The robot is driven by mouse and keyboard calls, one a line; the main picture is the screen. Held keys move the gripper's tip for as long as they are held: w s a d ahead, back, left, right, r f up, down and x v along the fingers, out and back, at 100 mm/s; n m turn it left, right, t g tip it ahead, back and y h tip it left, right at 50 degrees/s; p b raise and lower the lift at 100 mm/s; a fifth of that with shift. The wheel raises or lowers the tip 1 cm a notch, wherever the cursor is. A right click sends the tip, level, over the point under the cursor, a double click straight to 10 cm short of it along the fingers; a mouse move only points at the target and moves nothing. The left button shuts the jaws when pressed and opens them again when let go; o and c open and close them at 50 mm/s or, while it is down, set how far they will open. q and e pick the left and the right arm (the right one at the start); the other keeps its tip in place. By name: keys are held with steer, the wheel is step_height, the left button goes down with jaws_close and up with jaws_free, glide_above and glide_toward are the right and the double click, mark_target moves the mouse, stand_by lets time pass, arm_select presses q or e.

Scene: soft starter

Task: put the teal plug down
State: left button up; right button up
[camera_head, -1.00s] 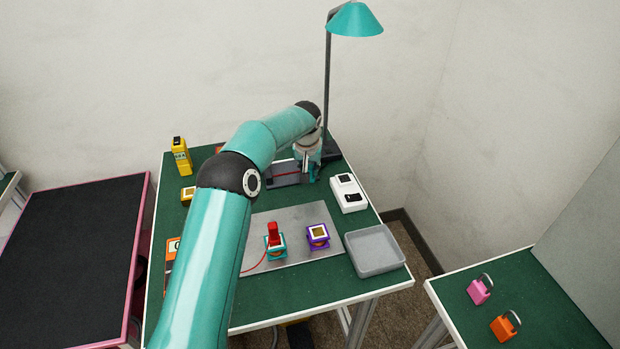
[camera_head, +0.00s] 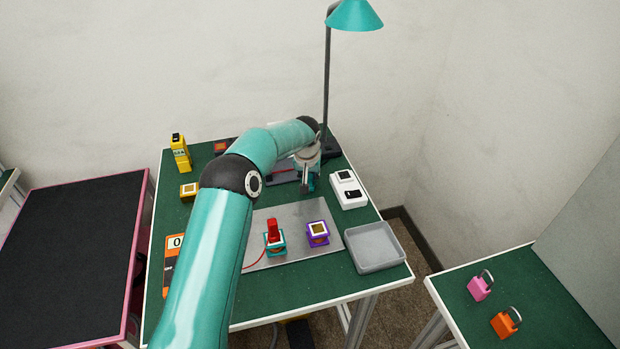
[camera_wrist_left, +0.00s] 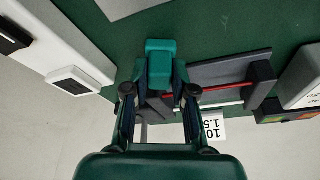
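The teal plug (camera_wrist_left: 160,62) is a small teal block between the fingertips of my left gripper (camera_wrist_left: 160,88) in the left wrist view. The fingers close on it from both sides. In the head view my left gripper (camera_head: 308,184) is over the back right of the green table (camera_head: 225,300), just left of a white box with black parts. Most of the plug is hidden there by the gripper. I cannot tell whether the plug touches the table. My right gripper is in neither view.
The white box (camera_head: 348,189) and a grey tray (camera_head: 374,249) line the right side. A grey plate (camera_head: 290,216) carries a teal-based block with a red piece (camera_head: 273,232) and a purple block (camera_head: 317,234). A dark grey rack (camera_wrist_left: 230,82) is beside the gripper. A lamp (camera_head: 326,95) stands behind.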

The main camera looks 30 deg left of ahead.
arm_select(q)
steer(key=o, duration=0.3)
steer(key=shift+o, duration=0.2)
steer(key=shift+r+p, duration=0.5)
steer(key=shift+r, duration=0.4)
steer(key=b+v, duration=0.2)
steer(key=v, duration=0.9)
steer(key=shift+r, duration=0.2)
steer(key=shift+s, duration=0.1)
